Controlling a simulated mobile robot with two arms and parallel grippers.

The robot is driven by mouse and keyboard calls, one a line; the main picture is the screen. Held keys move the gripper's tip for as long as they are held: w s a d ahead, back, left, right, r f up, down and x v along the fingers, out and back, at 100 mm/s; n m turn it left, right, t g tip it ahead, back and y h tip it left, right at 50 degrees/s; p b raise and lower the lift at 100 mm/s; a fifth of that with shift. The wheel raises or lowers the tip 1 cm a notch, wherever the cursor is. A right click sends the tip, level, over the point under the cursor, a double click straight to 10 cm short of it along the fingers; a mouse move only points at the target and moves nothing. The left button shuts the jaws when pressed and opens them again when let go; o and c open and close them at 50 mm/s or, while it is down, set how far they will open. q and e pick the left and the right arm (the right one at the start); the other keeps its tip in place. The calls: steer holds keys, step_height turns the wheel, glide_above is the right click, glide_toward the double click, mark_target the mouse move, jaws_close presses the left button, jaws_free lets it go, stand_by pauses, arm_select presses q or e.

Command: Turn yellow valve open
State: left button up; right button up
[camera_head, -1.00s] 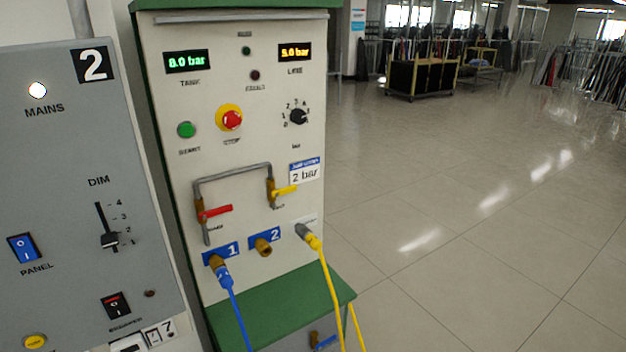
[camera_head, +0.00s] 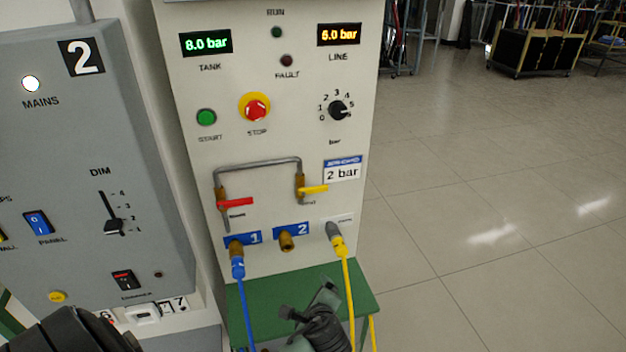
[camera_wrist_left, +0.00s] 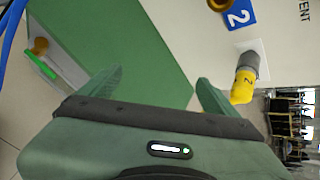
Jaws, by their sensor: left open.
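The yellow valve lever (camera_head: 313,190) sits on the right brass fitting (camera_head: 300,186) of the grey pipe on the white panel. It lies roughly level, pointing right. A red lever (camera_head: 235,202) is on the left fitting. My left gripper (camera_head: 308,300) is low in front of the green ledge, below the valves and apart from them. In the left wrist view its two green fingers (camera_wrist_left: 155,85) are spread with nothing between them. The yellow valve is not in that view. My right gripper is not in view.
A blue hose (camera_head: 244,300) hangs from port 1, and a yellow hose (camera_head: 349,290) hangs from the parking socket right of port 2 (camera_head: 287,240). The green ledge (camera_head: 345,283) juts out below. A grey cabinet (camera_head: 130,150) stands at left; open floor lies right.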

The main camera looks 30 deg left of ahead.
arm_select(q)
steer(key=w+a+r+m+t+y, duration=0.1)
steer(key=w+r+m+y, duration=0.15)
steer(key=r, duration=0.45)
steer(key=w+a+r+m+t+y, duration=0.2)
steer(key=w+r+m, duration=0.15)
steer(key=r, duration=0.25)
steer(key=m+t+y, duration=0.1)
steer(key=m+y, duration=0.1)
steer(key=m, duration=0.1)
glide_toward(314, 189)
steer(key=x, duration=0.3)
steer(key=shift+y, duration=0.25)
steer(key=p+x, duration=0.2)
steer(key=x, duration=0.4)
steer(key=shift+w+a+p, duration=0.25)
steer(key=shift+w+p, duration=0.05)
steer(key=shift+p, duration=0.05)
steer(key=shift+w+a, duration=0.25)
steer(key=shift+a, duration=0.05)
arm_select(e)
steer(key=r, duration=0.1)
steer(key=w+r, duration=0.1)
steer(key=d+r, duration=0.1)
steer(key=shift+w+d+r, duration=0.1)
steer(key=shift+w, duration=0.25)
